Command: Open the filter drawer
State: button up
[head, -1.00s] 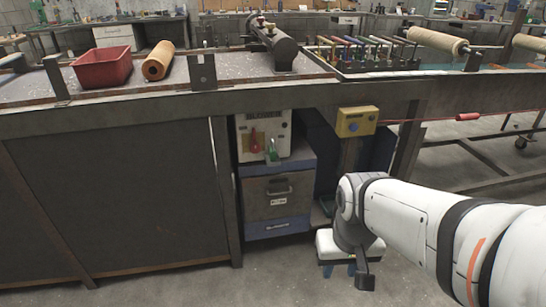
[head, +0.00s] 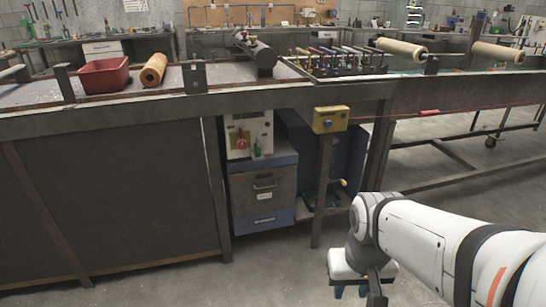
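A blower unit (head: 238,128) with a red and a green knob stands on top of the cabinet. My gripper (head: 358,291) is at the lower right, low over the floor, to the right of and nearer than the drawer. Only its white body and blue finger parts show, so its opening cannot be made out. It touches nothing that I can see.
The workbench edge (head: 130,112) overhangs the cabinet. A dark panel (head: 110,190) closes off the left. The floor in front (head: 250,270) is clear.

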aim_at(257, 174)
jog(key=u, duration=0.05)
jog(key=i, duration=1)
jog(key=z, duration=0.05)
